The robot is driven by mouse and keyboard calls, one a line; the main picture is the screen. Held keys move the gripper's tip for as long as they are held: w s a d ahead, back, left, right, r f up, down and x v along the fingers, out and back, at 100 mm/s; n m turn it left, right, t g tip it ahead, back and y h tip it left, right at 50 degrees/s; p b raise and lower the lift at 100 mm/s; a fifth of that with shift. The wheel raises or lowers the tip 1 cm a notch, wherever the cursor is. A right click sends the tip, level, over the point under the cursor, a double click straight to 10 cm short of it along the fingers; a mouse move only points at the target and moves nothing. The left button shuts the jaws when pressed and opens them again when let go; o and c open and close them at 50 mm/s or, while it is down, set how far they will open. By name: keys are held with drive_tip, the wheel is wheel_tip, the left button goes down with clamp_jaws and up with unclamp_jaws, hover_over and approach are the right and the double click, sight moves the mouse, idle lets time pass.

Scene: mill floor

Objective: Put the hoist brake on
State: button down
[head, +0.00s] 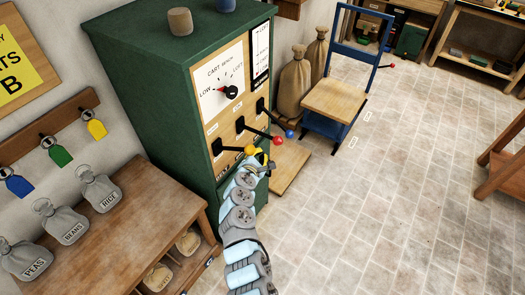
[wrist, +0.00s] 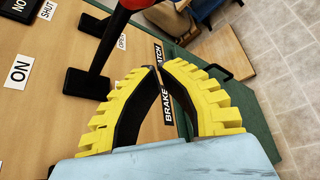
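The green hoist cabinet (head: 140,75) carries three black levers with a yellow knob (head: 250,149), a red knob (head: 278,141) and a blue knob (head: 289,134). My gripper (head: 264,157) is in front of the panel's lower part, close by the yellow knob. In the wrist view, my gripper (wrist: 162,67) has its yellow fingertips nearly together, with nothing seen between them. A BRAKE label (wrist: 167,106) shows through the gap, and an ON label (wrist: 18,72) is at the left. The yellow-knobbed lever cannot be made out there.
The red-tipped lever (wrist: 105,45) stands just beyond my fingers. A dial (head: 231,92) sits higher on the panel. A wooden bench (head: 130,215) with labelled sacks is at the left. Sacks (head: 294,83) and a blue-framed platform (head: 335,100) stand behind. The tiled floor (head: 400,200) at right is clear.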

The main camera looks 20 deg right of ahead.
drive_tip(key=shift+v, duration=2.95)
drive_tip(key=shift+w, duration=0.1)
